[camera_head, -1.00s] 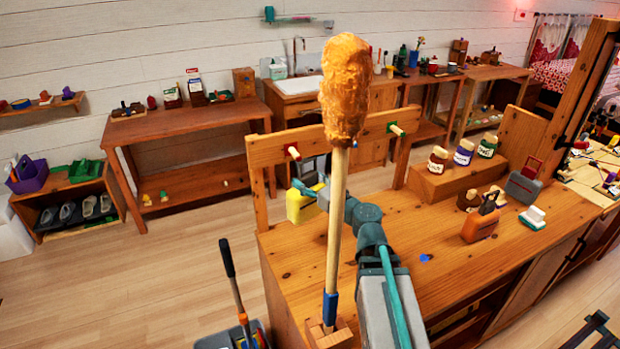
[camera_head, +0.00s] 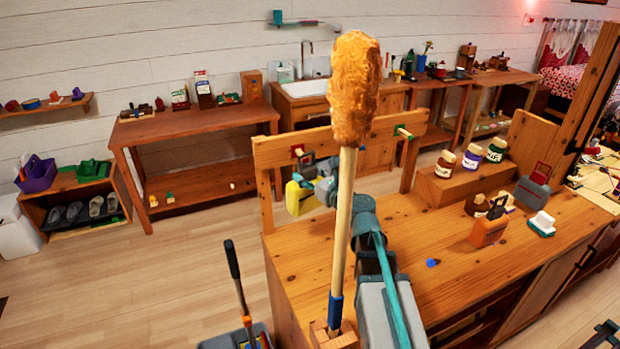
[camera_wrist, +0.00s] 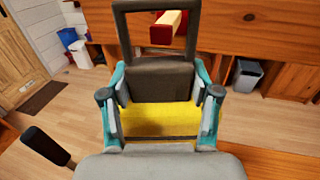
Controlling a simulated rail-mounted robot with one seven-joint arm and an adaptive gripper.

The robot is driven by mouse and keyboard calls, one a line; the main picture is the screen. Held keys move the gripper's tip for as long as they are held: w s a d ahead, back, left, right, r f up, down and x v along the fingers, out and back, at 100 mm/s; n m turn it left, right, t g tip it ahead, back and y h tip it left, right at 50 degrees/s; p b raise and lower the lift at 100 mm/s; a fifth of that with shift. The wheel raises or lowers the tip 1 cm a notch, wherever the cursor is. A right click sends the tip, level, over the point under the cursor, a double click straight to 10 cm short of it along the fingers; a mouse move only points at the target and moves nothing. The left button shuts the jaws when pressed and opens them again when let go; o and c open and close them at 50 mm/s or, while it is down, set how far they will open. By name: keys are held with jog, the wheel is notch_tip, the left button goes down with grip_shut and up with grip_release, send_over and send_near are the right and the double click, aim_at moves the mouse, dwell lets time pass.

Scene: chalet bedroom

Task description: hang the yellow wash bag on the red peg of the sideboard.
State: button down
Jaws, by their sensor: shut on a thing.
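The yellow wash bag (camera_head: 298,199) is held beside the left end of the sideboard's peg rail; it also shows in the wrist view (camera_wrist: 158,120). Its dark grey square loop (camera_wrist: 122,35) stands up from the bag. My gripper (camera_head: 322,190) is shut on the bag, with a finger on each side in the wrist view (camera_wrist: 160,112). The red peg (camera_head: 297,150), a pale wooden pin with a red base, is on the rail just above the bag. In the wrist view the red peg (camera_wrist: 165,30) shows inside the loop's opening; I cannot tell whether it passes through.
The peg rail (camera_head: 345,145) also carries a green-based peg (camera_head: 405,133) to the right. A tall orange-headed duster (camera_head: 354,90) stands in front of my arm.

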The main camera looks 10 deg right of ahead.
jog(key=shift+w+a, duration=0.2)
jog(key=shift+w, duration=0.8)
jog(key=shift+w+a+f+b, duration=0.1)
jog(key=shift+w+f+b, duration=0.35)
jog(key=shift+w, duration=0.1)
jog(key=shift+c, duration=0.9)
grip_release()
